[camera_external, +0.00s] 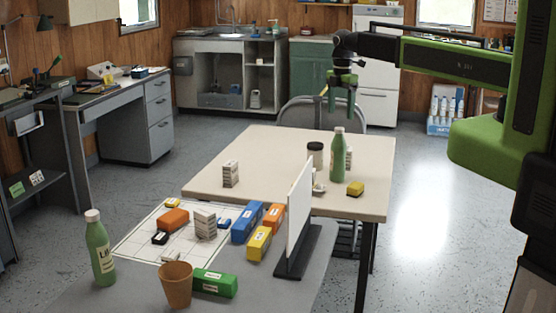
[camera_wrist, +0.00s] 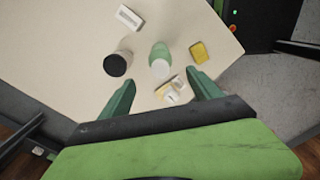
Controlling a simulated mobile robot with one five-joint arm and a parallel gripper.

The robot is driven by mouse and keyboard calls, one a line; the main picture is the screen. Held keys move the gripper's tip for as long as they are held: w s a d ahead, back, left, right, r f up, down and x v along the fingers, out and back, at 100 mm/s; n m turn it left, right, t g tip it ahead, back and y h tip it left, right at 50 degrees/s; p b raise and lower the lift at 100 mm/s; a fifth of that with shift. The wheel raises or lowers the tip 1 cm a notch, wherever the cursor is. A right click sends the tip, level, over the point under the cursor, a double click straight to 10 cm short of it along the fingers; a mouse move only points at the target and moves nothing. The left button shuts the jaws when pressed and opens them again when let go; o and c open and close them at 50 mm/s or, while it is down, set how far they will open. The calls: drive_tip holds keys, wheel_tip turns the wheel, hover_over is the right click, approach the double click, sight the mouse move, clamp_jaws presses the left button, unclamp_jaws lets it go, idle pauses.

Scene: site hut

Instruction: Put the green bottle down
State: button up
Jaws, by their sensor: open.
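A green bottle (camera_external: 338,158) with a white cap stands upright on the beige table (camera_external: 260,150), near its right side. It also shows in the wrist view (camera_wrist: 159,54), seen from above. My gripper (camera_external: 341,108) is open and empty, raised over the table above the bottle and apart from it. In the wrist view its two green fingers (camera_wrist: 162,90) are spread wide, with the bottle beyond the tips. A second green bottle (camera_external: 100,250), with a pale label, stands upright on the grey front table (camera_external: 130,290).
Near the beige-table bottle are a dark-lidded jar (camera_external: 315,155), a yellow block (camera_external: 355,188) and a small white item (camera_wrist: 172,92). A white box (camera_external: 230,174) stands left. The upright white panel (camera_external: 299,215), several colored boxes and a brown cup (camera_external: 176,284) occupy the front table.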

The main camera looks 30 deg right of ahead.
drive_tip(key=shift+r, duration=0.65)
drive_tip(key=shift+s+d+f, duration=0.15)
drive_tip(key=shift+s, duration=0.05)
drive_tip(key=s+d+m, duration=0.4)
drive_tip(key=s+m, duration=0.2)
drive_tip(key=m, duration=0.4)
drive_tip(key=s+d+m, duration=0.3)
drive_tip(key=s+m, duration=0.4)
drive_tip(key=m, duration=0.2)
drive_tip(key=shift+d+m, duration=0.4)
